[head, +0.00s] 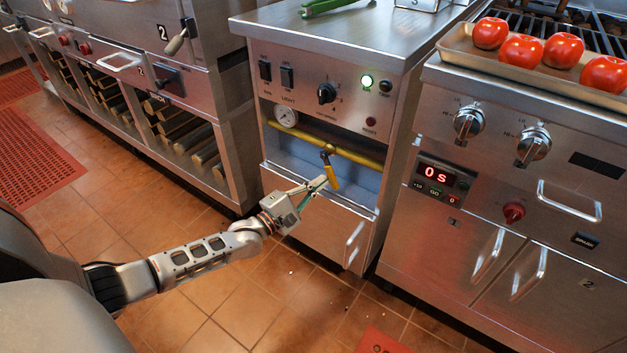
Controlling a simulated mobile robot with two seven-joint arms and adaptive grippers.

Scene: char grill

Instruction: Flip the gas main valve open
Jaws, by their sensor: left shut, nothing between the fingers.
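The gas main valve has a yellow lever handle (331,177) that hangs down, slightly tilted, from a fitting on the yellow gas pipe (355,156). The pipe runs across an open recess in the middle cabinet. My left gripper (322,183) is shut and empty, its fingertips just left of the handle's lower part. I cannot tell whether the fingertips touch the handle. A round pressure gauge (286,116) sits at the pipe's left end. My right gripper is not in view.
A grill station with a tray (459,41) of tomatoes stands right. A drawer front (312,222) lies below the recess. The tiled floor in front is mostly clear.

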